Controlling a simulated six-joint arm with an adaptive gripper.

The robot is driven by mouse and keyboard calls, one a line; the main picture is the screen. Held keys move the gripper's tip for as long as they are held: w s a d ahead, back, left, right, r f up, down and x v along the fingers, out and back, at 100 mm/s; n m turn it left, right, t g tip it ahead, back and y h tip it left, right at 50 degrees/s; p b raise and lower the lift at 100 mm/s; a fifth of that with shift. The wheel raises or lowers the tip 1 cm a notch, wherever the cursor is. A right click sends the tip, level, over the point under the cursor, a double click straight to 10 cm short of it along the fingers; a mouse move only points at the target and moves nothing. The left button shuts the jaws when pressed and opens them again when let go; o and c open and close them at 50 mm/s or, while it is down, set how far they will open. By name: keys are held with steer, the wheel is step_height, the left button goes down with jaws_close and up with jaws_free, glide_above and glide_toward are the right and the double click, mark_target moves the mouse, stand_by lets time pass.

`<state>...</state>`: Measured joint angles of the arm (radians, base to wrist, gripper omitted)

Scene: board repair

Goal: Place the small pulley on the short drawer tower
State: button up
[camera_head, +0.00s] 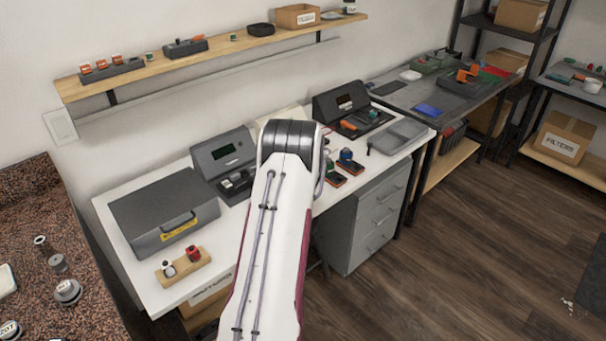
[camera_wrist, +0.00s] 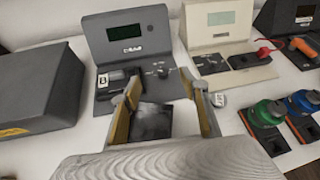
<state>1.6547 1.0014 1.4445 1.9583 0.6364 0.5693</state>
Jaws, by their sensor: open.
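The grey drawer unit (camera_head: 365,220) with several drawers stands under the right end of the white bench in the head view. I cannot tell for sure which object is the small pulley. Several round metal parts, one of them wide and stepped (camera_head: 67,291), stand on the speckled counter at the left. My gripper (camera_wrist: 163,95) is open over the bench in the wrist view, in front of a grey instrument with a display (camera_wrist: 128,45). A dark square piece (camera_wrist: 153,121) shows between its fingers; I see no grip on it. My arm hides the gripper in the head view.
A dark grey case (camera_head: 165,212) and a wooden block with two small parts (camera_head: 183,263) lie on the bench's left. Green (camera_wrist: 268,113) and blue-topped parts stand right of my gripper. A wall shelf (camera_head: 215,50) runs above. The counter's middle is fairly clear.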

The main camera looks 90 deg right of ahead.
steer(key=s+f+m, duration=0.1)
steer(key=s+f, duration=0.1)
steer(key=s, duration=0.2)
steer(key=s+d+f+m+g, duration=0.1)
steer(key=s+f+m, duration=0.1)
steer(key=s, duration=0.2)
steer(key=s+f+m+g+h, duration=0.1)
steer(key=s+f, duration=0.2)
steer(key=s, duration=0.1)
steer(key=shift+s+d, duration=0.15)
steer(key=shift+d, duration=0.05)
steer(key=shift+d, duration=0.1)
steer(key=shift+x, duration=1.1)
steer(key=shift+d, duration=0.1)
steer(key=shift+d, duration=0.1)
steer(key=shift+w+d+f, duration=0.2)
steer(key=shift+d, duration=0.5)
steer(key=shift+w+d+f, duration=0.15)
steer(key=shift+d+f, duration=0.05)
steer(key=shift+d, duration=0.5)
steer(key=shift+x, duration=1.15)
